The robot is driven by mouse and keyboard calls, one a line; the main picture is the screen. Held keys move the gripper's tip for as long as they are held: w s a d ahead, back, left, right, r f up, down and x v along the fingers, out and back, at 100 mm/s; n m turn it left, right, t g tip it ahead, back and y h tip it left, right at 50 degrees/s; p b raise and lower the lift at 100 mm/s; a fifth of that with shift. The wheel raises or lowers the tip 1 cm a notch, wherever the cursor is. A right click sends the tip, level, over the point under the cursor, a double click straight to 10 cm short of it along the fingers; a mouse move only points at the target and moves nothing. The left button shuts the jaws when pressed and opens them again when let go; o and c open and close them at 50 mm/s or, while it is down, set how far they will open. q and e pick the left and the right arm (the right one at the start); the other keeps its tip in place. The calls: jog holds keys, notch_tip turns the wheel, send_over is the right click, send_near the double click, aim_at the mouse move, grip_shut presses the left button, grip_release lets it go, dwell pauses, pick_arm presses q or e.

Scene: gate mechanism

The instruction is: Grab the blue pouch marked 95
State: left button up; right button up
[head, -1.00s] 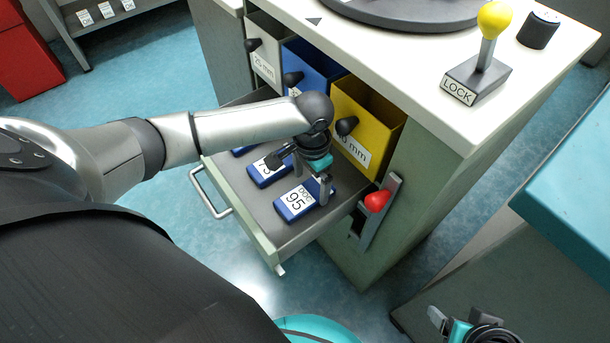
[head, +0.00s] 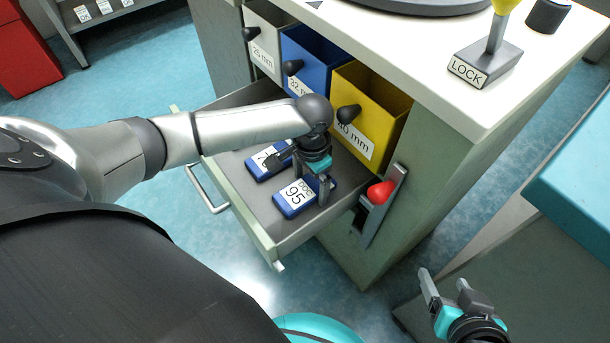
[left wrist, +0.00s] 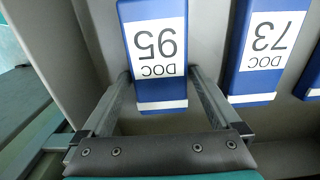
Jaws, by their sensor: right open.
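The blue pouch marked 95 (head: 291,199) lies flat in the open drawer, its white label facing up. In the left wrist view the pouch (left wrist: 158,85) appears upside down. My left gripper (head: 311,190) is down in the drawer at the pouch's end nearest the cabinet. In the left wrist view the left gripper (left wrist: 160,75) is open, with one finger on each side of the pouch's end; I cannot tell whether they touch it. My right gripper (head: 446,281) is open and empty at the lower right, away from the drawer.
A blue pouch marked 73 (left wrist: 262,50) lies beside pouch 95, with another blue pouch (left wrist: 313,75) beyond. The drawer's front wall (head: 235,217) is near. A yellow bin (head: 372,115), a red handle (head: 381,192) and the LOCK lever base (head: 485,65) are close by.

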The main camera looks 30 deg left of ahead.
pick_arm(q)
jog(key=c, duration=1.1)
jog(key=shift+r, duration=0.1)
